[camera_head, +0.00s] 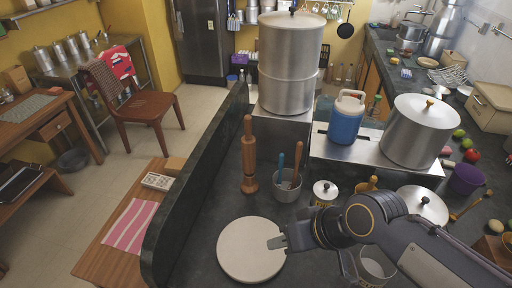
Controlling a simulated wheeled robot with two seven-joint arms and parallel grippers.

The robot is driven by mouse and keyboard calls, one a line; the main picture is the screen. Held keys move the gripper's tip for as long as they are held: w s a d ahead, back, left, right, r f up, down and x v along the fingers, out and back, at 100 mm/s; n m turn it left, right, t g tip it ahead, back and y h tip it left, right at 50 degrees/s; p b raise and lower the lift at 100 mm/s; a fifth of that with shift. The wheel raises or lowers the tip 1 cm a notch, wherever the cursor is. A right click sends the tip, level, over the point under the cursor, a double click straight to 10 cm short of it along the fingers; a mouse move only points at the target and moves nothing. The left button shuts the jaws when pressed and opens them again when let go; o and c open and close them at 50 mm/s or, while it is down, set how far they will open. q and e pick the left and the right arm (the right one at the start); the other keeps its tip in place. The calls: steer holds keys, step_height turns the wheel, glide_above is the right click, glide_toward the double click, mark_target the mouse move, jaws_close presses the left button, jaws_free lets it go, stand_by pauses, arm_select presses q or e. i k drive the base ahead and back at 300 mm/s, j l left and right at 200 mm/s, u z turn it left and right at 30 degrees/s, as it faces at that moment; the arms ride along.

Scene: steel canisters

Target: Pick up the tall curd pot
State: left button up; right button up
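A tall steel pot (290,62) with a lid and knob stands upright at the back of the dark counter, in two stacked sections. It is the tallest pot here; no label shows that it is the curd pot. A small lidded canister (325,193) stands nearer, partly hidden by my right arm. My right gripper (277,242) is over the right edge of a pale round board (250,249), well in front of the tall pot. Its fingers are seen small and at an angle, so their opening is unclear. Nothing shows in it. My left gripper is out of view.
A wooden rolling pin-like tool (249,155) and a cup of utensils (287,185) stand between gripper and tall pot. A blue jug (347,117) and a wide lidded pot (420,131) stand on a steel stand to the right. A raised ledge (190,180) borders the left.

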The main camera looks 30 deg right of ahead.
mark_target(367, 280)
steer(key=k+j+z, duration=0.1)
steer(key=z, duration=2.25)
